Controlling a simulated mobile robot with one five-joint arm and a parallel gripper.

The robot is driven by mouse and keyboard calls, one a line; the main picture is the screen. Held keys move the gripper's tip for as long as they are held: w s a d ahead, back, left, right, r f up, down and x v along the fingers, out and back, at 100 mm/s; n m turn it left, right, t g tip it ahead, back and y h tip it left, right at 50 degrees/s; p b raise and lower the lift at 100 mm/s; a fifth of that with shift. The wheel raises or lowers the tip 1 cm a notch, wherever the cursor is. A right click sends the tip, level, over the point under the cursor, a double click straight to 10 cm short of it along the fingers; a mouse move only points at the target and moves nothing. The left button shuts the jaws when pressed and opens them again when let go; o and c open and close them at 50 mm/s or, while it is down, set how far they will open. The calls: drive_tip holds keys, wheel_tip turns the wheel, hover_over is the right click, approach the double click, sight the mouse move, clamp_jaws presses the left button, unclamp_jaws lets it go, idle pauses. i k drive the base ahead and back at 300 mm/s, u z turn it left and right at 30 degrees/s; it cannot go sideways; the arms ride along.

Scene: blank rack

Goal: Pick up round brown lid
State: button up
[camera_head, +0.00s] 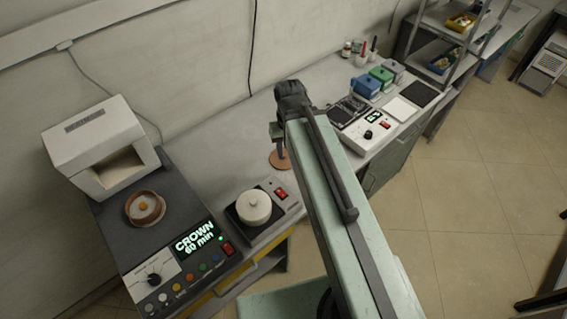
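A flat round brown disc (279,162), which looks like the brown lid, is near the middle of the grey bench, right below my gripper (279,144). My gripper points down over it, and a grey finger seems to reach its top. My arm hides part of the disc's right side. I cannot tell whether the fingers are closed on it, or whether the disc rests on the bench or is slightly above it.
A brown-rimmed round dish (145,208) stands before a white furnace (99,149). A white lidded pot (254,207) sits on a small hotplate device (281,193). Blue (366,87) and green (381,77) boxes stand farther back. Bench left of the disc is clear.

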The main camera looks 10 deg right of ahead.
sight(285, 164)
drive_tip(key=u, duration=3)
drive_tip(key=k, duration=1.3)
drive_tip(key=z, duration=0.5)
drive_tip(key=i, duration=1)
drive_tip(key=u, duration=0.1)
